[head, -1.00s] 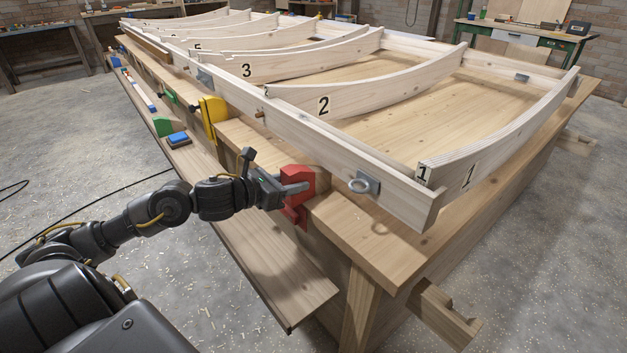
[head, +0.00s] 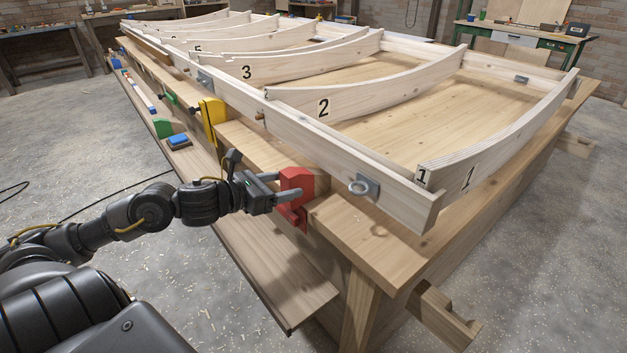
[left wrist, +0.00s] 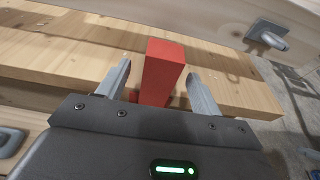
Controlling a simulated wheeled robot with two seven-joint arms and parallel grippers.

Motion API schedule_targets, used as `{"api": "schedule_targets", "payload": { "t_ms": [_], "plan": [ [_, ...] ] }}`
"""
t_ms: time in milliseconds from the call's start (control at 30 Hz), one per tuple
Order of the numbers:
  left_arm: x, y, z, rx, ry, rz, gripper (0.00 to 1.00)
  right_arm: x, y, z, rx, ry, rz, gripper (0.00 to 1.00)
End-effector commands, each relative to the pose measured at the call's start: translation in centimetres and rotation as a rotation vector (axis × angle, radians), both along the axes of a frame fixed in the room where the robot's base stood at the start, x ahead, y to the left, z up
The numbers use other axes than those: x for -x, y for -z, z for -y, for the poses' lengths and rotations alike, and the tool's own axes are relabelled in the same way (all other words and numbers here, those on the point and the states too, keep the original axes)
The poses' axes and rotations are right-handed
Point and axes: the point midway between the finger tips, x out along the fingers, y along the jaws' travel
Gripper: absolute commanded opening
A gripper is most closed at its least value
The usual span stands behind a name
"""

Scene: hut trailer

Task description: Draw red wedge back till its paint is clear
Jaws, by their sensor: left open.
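The red wedge (head: 296,184) stands at the near edge of the bench top, below the side rail of the frame. My left gripper (head: 279,186) is at the wedge, coming from the left. In the left wrist view the red wedge (left wrist: 163,72) stands between the two open fingers of my left gripper (left wrist: 160,85), with a gap on each side. The wedge's lower part is hidden behind the gripper body there. My right gripper is not in view.
A blue block (head: 178,140) lies on the lower shelf board (head: 270,265). A metal eye bolt (head: 360,188) sticks out of the rail just right of the wedge.

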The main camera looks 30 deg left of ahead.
Motion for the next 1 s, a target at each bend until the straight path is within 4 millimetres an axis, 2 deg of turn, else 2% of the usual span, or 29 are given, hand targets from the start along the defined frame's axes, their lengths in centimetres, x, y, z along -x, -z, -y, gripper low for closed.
{"api": "schedule_targets", "payload": {
  "t_ms": [500,1000],
  "plan": [
    [3.7,-1.8,-1.1,0.001,0.001,-0.002,0.65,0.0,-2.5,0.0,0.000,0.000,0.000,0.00],
    [3.9,-1.8,-1.2,-0.001,-0.001,0.000,0.65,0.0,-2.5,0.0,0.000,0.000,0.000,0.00]
  ]
}}
